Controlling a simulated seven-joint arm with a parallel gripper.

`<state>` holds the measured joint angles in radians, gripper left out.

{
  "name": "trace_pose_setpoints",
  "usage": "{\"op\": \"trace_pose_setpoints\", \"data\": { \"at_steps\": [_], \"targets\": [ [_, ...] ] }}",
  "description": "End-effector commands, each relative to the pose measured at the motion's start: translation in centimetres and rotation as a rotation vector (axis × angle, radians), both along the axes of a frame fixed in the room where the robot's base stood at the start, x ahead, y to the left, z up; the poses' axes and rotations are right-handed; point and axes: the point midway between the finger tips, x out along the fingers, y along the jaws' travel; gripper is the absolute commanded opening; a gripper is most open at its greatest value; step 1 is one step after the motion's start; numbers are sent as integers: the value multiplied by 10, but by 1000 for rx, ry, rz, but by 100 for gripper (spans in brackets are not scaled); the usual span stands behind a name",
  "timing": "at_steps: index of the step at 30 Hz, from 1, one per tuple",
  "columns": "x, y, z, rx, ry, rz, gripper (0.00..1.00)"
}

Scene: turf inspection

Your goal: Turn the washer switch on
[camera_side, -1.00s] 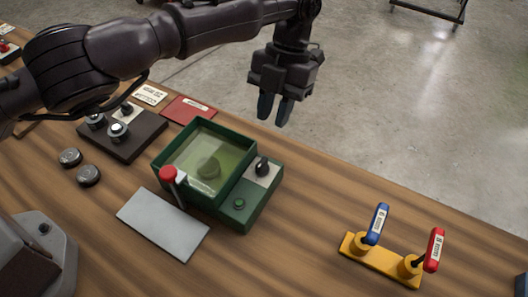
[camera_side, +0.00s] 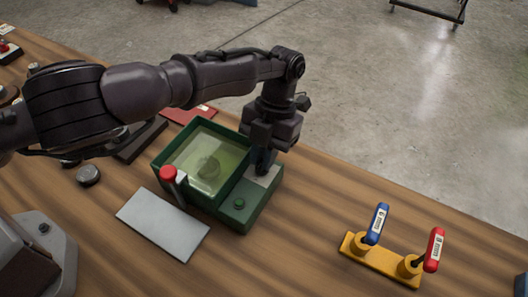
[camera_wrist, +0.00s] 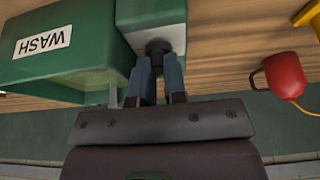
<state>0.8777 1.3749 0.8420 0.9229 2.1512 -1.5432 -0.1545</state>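The washer is a green box with a clear-topped tank (camera_side: 205,160) and a lower control section (camera_side: 240,207) at its right. In the wrist view its white WASH label (camera_wrist: 43,41) appears upside down. The switch is a dark knob (camera_wrist: 158,46) on a pale plate (camera_side: 267,176); in the side view my gripper mostly hides it. My gripper (camera_side: 262,165) points down over the knob. In the wrist view its two blue-grey fingers (camera_wrist: 158,62) stand apart with the knob at their tips. I cannot tell whether they touch it.
A red-topped lever (camera_side: 168,173) stands at the tank's front corner, by a grey plate (camera_side: 162,224). A yellow base (camera_side: 380,262) with blue and red levers stands at right. A red rounded object (camera_wrist: 285,75) shows in the wrist view. Wood between washer and yellow base is clear.

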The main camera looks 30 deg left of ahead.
Motion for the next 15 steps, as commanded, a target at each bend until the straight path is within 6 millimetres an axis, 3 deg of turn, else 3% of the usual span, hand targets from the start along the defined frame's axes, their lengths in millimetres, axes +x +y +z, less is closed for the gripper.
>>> {"op": "trace_pose_setpoints", "data": {
  "at_steps": [15],
  "targets": [
    [0,-1,0,-3,-2,-82,0]
  ]
}}
